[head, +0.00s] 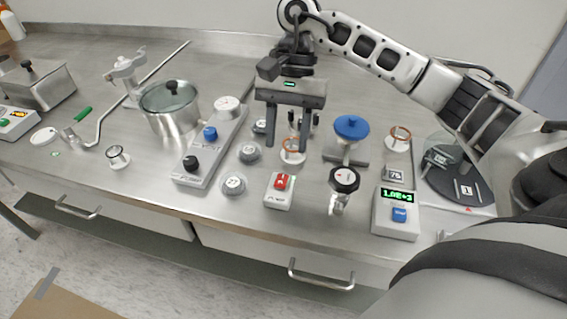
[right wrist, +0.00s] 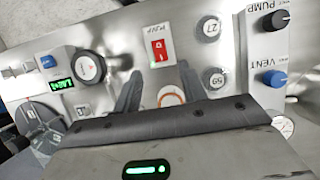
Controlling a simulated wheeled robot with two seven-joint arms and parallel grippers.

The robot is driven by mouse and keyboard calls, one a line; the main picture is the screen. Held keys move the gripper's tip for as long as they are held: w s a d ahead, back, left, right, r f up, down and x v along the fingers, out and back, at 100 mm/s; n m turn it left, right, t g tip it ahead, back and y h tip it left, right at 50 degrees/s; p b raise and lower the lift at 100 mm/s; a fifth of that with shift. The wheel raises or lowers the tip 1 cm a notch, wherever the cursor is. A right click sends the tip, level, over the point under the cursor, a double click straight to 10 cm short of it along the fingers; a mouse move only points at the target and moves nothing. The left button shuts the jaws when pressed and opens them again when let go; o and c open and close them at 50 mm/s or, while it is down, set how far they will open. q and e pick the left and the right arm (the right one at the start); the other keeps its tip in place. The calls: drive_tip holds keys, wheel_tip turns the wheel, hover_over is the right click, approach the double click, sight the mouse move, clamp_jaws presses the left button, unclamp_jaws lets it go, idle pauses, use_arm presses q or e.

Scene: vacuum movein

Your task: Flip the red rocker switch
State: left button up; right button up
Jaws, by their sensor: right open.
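The red rocker switch (head: 281,182) sits on a small white box (head: 279,200) near the front of the steel bench. In the right wrist view the red rocker (right wrist: 158,50) on its white box shows just beyond the fingertips. My right gripper (head: 285,143) is open and empty, fingers pointing down, behind and above the switch box. Its two fingers show in the right wrist view (right wrist: 158,80), spread apart, with the switch beyond the gap between them. No contact with the switch is visible. My left gripper is not in view.
A black-handled valve (head: 343,180) and a green-display box (head: 396,212) stand right of the switch. Numbered round weights (head: 234,184) and a knob panel (head: 206,152) are to its left. Bare bench lies in front.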

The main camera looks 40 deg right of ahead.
sight(282, 178)
drive_tip(key=x, duration=0.5)
drive_tip(key=shift+a+f, duration=0.1)
drive_tip(key=shift+f, duration=0.05)
use_arm(q)
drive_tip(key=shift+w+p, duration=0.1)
drive_tip(key=shift+p, duration=0.2)
use_arm(e)
drive_tip(key=shift+s+a+f, duration=0.1)
drive_tip(key=shift+s+f, duration=0.05)
drive_tip(key=shift+f, duration=0.2)
